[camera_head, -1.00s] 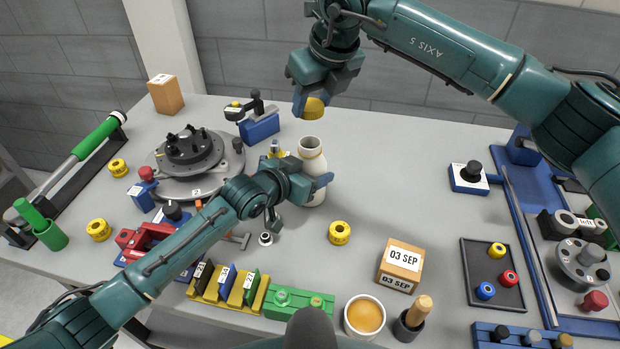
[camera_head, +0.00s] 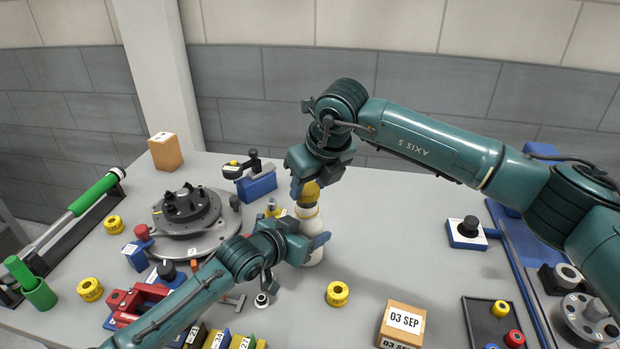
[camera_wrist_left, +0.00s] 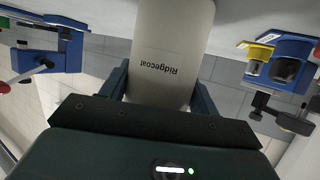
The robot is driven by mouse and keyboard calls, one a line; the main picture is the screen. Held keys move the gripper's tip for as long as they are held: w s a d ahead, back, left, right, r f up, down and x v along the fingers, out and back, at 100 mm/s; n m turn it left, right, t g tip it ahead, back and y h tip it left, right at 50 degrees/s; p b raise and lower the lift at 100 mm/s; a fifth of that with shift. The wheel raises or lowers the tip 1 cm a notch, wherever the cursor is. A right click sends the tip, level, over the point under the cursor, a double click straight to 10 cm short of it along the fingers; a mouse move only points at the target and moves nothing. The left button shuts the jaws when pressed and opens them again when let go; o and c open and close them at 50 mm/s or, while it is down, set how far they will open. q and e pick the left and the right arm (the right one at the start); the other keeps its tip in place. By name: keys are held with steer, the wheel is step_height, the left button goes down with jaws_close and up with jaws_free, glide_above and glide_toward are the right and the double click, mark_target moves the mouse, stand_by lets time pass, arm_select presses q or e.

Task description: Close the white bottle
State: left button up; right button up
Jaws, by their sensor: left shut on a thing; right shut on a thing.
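The white bottle (camera_head: 315,251) stands upright on the table in the head view. My left gripper (camera_head: 306,246) is shut around its body. In the left wrist view the bottle (camera_wrist_left: 172,50) shows the label "Ridgecoat" between the fingers. The cap is at the bottle's mouth. I cannot tell whether it is threaded on.
A yellow ring (camera_head: 338,293) and a box marked 03 SEP (camera_head: 402,321) lie to the right of the bottle. A round dark fixture (camera_head: 187,212) and a blue clamp block (camera_head: 257,186) stand to the left. The table right of the bottle is mostly clear.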

mark_target(302, 196)
stand_by(0.3)
steer(key=shift+f, duration=0.9)
steer(key=shift+f, duration=0.55)
arm_select(q)
jaws_close()
arm_select(e)
steer(key=m, duration=0.1)
steer(key=m+h, duration=0.1)
steer(key=m, duration=0.3)
steer(key=shift+s+a+t+h, duration=0.1)
steer(key=shift+a+t+h, duration=0.2)
steer(key=shift+t+h, duration=0.1)
steer(key=m+h, duration=0.1)
steer(key=m, duration=0.1)
steer(key=m+h, duration=0.1)
steer(key=m, duration=0.4)
steer(key=shift+a+h, duration=0.4)
steer(key=m, duration=0.1)
steer(key=m+g+h, duration=0.1)
steer(key=m, duration=0.3)
steer(key=shift+w+a+g+h, duration=0.15)
steer(key=shift+w+g+h, duration=0.15)
steer(key=shift+g, duration=0.1)
steer(key=m+g, duration=0.1)
steer(key=m, duration=0.2)
steer(key=m+g+h, duration=0.1)
steer(key=m, duration=0.1)
steer(key=shift+w+m, duration=0.15)
steer(key=shift+m, duration=0.25)
